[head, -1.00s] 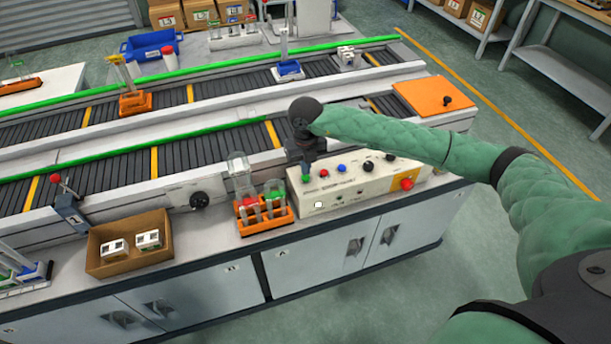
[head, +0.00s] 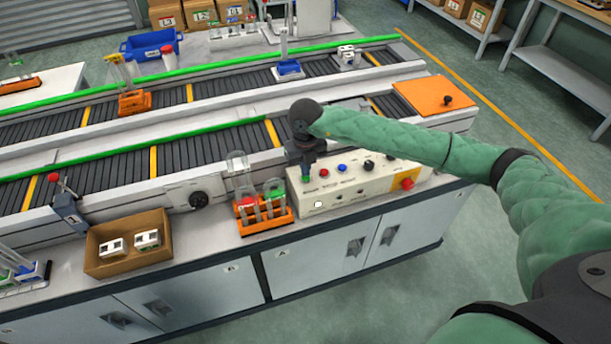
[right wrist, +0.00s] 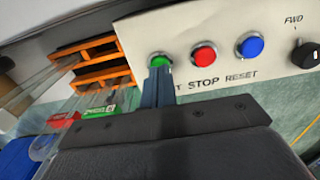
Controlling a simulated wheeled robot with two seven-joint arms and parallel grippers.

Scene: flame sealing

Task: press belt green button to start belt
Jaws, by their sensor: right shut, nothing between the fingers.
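The belt control box (head: 340,195) stands at the right front of the bench, with a row of buttons along its top. In the right wrist view the green button (right wrist: 159,58) is at the left of the row, beside the red STOP button (right wrist: 204,56) and the blue RESET button (right wrist: 250,45). My right gripper (head: 306,178) points down, shut and empty, over the green button. In the right wrist view its fingertips (right wrist: 158,70) overlap the button's near edge; I cannot tell whether it is pressed in. The conveyor belt (head: 110,165) runs behind. My left gripper is not in view.
An orange rack (head: 264,222) with tubes stands just left of the control box. A cardboard box (head: 128,262) with small white items is further left. A red knob (head: 407,184) is at the box's right end. My right arm crosses above the box.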

